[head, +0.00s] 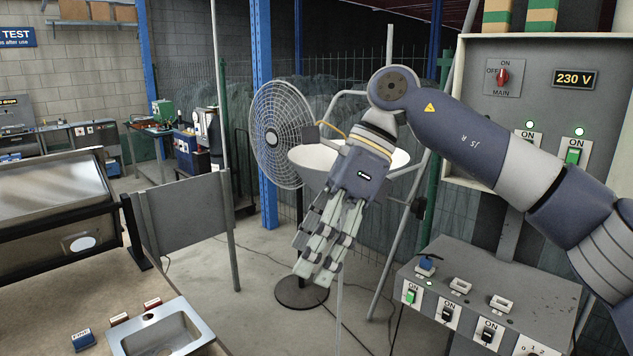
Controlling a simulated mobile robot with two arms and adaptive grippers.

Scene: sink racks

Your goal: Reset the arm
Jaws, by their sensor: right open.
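My right arm comes in from the right edge of the head view. Its gripper (323,262) hangs down near the middle of the picture, in front of the fan and the white bowl-shaped dish. The fingers point down and slightly left, and nothing shows between them. The jaws are open. The gripper appears clear of the bench on the left and of the switch box on the right. My left gripper is not in the picture.
A grey switch box (473,318) stands at the lower right, below a 230 V panel (540,125). A bench with a metal sink (163,331) is at the lower left. A fan (282,133) stands behind my gripper. Concrete floor shows between them.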

